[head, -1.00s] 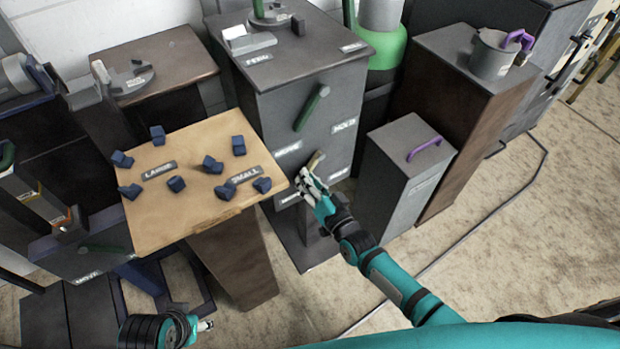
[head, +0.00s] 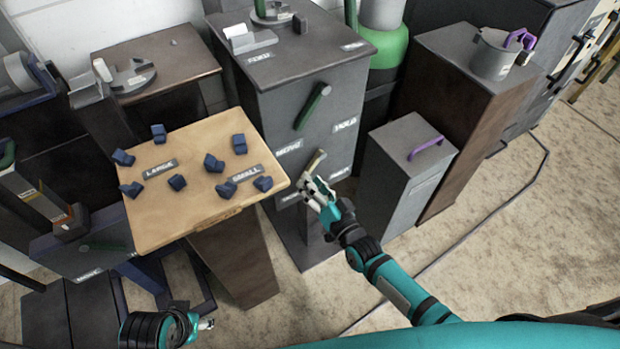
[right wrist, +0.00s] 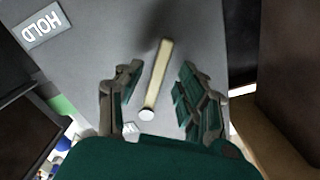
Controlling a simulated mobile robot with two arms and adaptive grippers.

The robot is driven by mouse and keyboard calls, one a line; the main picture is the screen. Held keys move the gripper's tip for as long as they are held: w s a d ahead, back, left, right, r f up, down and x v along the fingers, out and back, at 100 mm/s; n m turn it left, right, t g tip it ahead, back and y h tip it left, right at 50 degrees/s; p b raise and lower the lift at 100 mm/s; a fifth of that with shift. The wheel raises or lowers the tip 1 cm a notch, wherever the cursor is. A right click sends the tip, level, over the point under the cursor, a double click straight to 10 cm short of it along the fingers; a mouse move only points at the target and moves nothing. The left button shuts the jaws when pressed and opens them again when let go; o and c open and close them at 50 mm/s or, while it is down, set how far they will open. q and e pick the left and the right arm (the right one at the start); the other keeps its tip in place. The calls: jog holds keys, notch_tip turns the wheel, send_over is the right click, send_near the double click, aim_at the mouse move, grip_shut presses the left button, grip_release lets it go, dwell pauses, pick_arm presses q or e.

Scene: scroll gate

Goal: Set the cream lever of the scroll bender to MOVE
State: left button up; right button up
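The scroll bender is a grey cabinet (head: 322,92) in the middle of the head view. Its short cream lever (head: 316,161) sits on the front face, below a green lever (head: 312,107), and leans up to the right. White labels MOVE (head: 288,147) and HOLD (head: 346,124) are on the face; lower labels are too small to read. My right gripper (head: 316,190) is just below the cream lever. In the right wrist view, the cream lever (right wrist: 158,73) stands between the spread fingers (right wrist: 155,95), with visible gaps. My left gripper (head: 205,325) is low at the left, away from the cabinet.
A wooden-topped table (head: 200,226) with several dark blue blocks stands left of the cabinet. A grey box (head: 402,170) with a purple handle stands close on the right. A brown pedestal (head: 455,130) carries a grey pot (head: 492,56). The floor at front right is clear apart from a cable.

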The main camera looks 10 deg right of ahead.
jog(key=v, duration=1)
jog(key=shift+r, duration=0.1)
